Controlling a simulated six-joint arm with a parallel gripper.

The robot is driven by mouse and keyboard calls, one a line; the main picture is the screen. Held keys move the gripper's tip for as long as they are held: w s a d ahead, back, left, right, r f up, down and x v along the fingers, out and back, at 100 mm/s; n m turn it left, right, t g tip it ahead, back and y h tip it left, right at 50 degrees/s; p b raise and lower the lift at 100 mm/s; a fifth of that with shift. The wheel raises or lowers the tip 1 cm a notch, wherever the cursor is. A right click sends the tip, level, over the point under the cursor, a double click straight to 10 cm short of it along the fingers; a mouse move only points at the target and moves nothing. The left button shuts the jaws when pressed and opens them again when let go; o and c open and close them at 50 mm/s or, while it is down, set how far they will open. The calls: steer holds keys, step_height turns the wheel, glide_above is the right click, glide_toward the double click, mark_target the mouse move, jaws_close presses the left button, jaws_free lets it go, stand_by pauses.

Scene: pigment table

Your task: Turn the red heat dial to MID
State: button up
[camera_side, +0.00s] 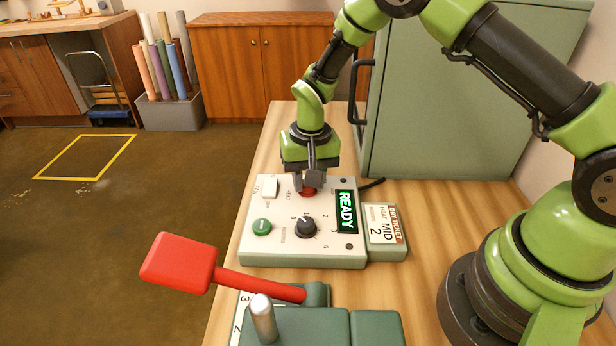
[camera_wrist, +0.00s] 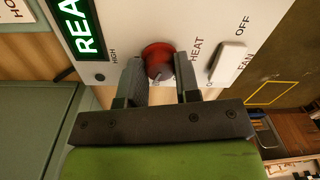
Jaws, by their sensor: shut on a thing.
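The red heat dial (camera_wrist: 157,62) sits on the pale control panel (camera_side: 257,245), beside the printed word HEAT. In the side view the dial (camera_side: 308,191) shows only partly below my gripper. My gripper (camera_side: 311,180) is over the dial. In the wrist view my gripper (camera_wrist: 160,75) has its two fingers on either side of the dial, shut on it. The dial's pointer and the MID mark cannot be made out. A HIGH label shows to the dial's left in the wrist view. A job ticket (camera_side: 383,224) reads HEAT MID and 2.
The panel also has a white fan switch (camera_side: 269,187), a green button (camera_side: 262,227), a black numbered knob (camera_side: 305,226) and a lit READY display (camera_side: 345,211). A red-handled lever (camera_side: 180,263) stands in front. A green cabinet (camera_side: 460,100) stands behind.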

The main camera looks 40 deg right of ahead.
steer(key=shift+m, duration=2.3)
steer(key=o, duration=0.9)
steer(key=shift+o, duration=0.2)
step_height(320, 180, up, 10)
steer(key=shift+s, duration=0.15)
steer(key=shift+d, duration=0.1)
